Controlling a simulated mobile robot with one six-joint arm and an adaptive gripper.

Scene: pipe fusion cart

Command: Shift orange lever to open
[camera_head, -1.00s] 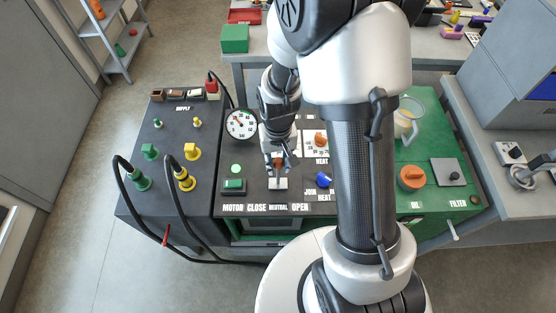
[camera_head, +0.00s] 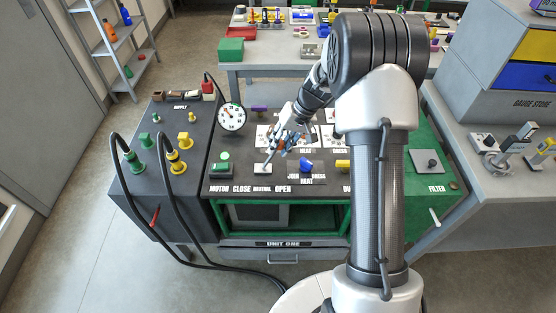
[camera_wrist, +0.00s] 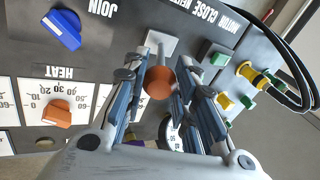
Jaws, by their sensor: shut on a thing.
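The orange lever's ball knob (camera_wrist: 159,83) sits between the fingers of my gripper (camera_wrist: 158,90) in the wrist view. Its thin stem rises from a pale square plate (camera_head: 263,169) above the CLOSE, NEUTRAL and OPEN labels. In the head view, my gripper (camera_head: 279,145) is above and right of that plate, and the visible stem leans up and right, toward the OPEN side. My gripper is shut on the lever.
A blue knob (camera_head: 306,164) stands right of the lever. A green button (camera_head: 222,167) is on its left and a round gauge (camera_head: 231,117) behind left. An orange heat knob (camera_wrist: 57,113) shows in the wrist view. Cables loop from the left supply box (camera_head: 140,200).

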